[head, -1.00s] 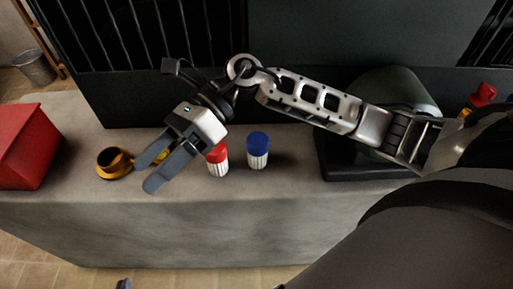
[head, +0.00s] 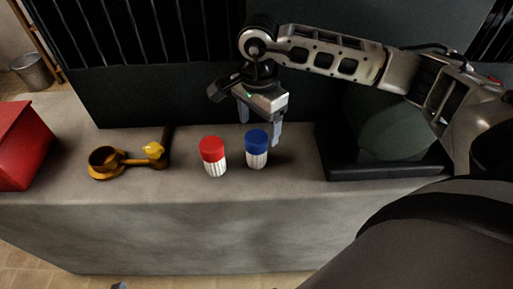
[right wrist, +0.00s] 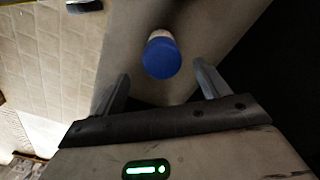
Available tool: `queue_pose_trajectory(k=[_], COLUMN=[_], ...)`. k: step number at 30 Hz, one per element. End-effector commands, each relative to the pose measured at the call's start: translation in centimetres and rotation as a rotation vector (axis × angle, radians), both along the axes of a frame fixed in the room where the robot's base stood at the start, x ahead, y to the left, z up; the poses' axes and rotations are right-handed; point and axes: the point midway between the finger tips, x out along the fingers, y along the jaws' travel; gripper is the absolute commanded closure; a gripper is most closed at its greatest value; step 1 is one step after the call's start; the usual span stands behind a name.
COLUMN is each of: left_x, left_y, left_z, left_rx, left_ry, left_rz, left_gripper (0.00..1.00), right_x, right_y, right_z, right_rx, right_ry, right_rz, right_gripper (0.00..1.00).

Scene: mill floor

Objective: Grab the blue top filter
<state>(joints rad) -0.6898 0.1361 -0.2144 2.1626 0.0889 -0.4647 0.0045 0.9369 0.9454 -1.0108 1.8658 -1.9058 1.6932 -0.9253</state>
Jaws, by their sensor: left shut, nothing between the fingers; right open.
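The blue-topped filter (head: 257,153), a white ribbed cylinder with a blue cap, stands upright on the grey counter. My right gripper (head: 260,127) is open, pointing down just above and behind it, with fingers to either side of the cap in the head view. In the right wrist view the blue cap (right wrist: 162,58) lies ahead, between the open fingers (right wrist: 161,75); I cannot tell whether they touch it. My left gripper (head: 121,285) shows only as a small tip at the bottom edge, below the counter.
A red-topped filter (head: 214,160) stands close left of the blue one. Further left are a brown cup-like part with a handle (head: 104,163), a yellow piece (head: 154,150) and a red box (head: 20,145). A dark machine base (head: 375,165) is at the right.

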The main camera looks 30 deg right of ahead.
Motion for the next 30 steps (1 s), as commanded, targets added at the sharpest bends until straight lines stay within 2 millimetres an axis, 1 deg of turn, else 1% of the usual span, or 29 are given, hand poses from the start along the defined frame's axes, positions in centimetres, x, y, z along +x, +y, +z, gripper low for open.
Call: queue_pose_trajectory(k=[1, 7, 11, 15, 18, 24, 25, 26, 27, 29, 30], left_x=[0.0, -0.1, -0.1, -0.2, -0.2, 0.0, 0.0, 0.1, 0.1, 0.1, 0.1], left_y=[0.0, 0.0, 0.1, 0.1, 0.2, 0.2, 0.2, 0.2, 0.2, 0.2, 0.1], left_z=[0.0, 0.0, 0.1, -0.2, -0.3, -0.2, -0.1, -0.1, 0.0, 0.0, 0.1], left_rx=[0.001, 0.003, 0.008, 0.013, 0.014, 0.015, 0.015, 0.014, 0.014, 0.014, 0.014], left_ry=[0.001, 0.002, 0.006, 0.012, 0.015, 0.008, 0.008, 0.007, 0.005, 0.003, 0.002], left_rz=[-0.001, -0.001, -0.001, -0.002, -0.003, -0.002, -0.002, -0.002, -0.002, -0.003, -0.003], left_gripper=[1.00, 1.00, 1.00, 1.00, 1.00, 1.00, 1.00, 1.00, 1.00, 1.00, 1.00], right_x=[0.0, 0.0, 0.1, 0.2, 0.2, 0.3, 0.3, 0.3, 0.3, 0.3, 0.3], right_y=[0.0, 0.1, 0.3, 0.3, 0.3, 0.3, 0.3, 0.3, 0.3, 0.3, 0.3], right_z=[-0.5, -1.8, -3.8, -5.7, -6.2, -6.3, -6.3, -6.3, -6.3, -6.3, -6.3], right_rx=[0.000, 0.002, 0.001, 0.002, 0.001, 0.001, 0.001, 0.001, 0.001, 0.001, 0.001], right_ry=[0.002, 0.002, 0.004, 0.002, 0.001, 0.000, 0.000, 0.000, 0.000, 0.000, 0.000], right_rz=[-0.001, 0.000, 0.000, 0.000, 0.000, 0.000, 0.000, 0.000, 0.000, 0.000, 0.000], right_gripper=[0.26, 0.26, 0.26, 0.26, 0.26, 0.26, 0.28, 0.37, 0.48, 0.65, 0.76])
